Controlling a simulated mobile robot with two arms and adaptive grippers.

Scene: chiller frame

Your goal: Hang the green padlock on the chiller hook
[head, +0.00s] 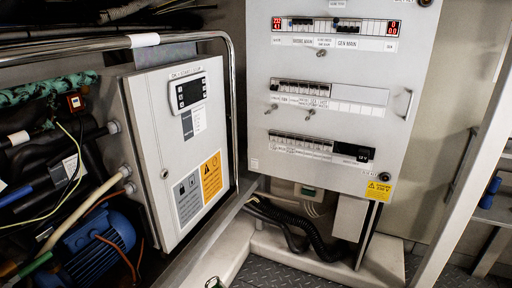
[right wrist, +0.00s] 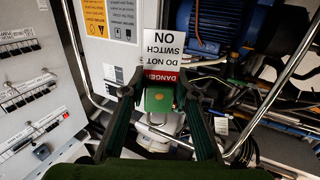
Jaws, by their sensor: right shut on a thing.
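The green padlock (right wrist: 159,100) is between the two dark fingers of my right gripper (right wrist: 160,92) in the right wrist view. The gripper is shut on its body. The metal shackle shows below the body in that view, and a red and white danger tag (right wrist: 158,58) is on the other side. In the head view only a small green and metal part (head: 213,283) shows at the bottom edge; it looks like the padlock. The chiller's grey control box (head: 180,150) stands at the left. I cannot make out the hook. My left gripper is out of view.
A bent metal rail (head: 190,37) runs over and beside the control box. A blue motor (head: 95,247), pipes and cables crowd the lower left. A tall switch panel (head: 345,90) stands at the right, with black hoses (head: 300,228) below. The checker-plate floor (head: 275,272) in front is clear.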

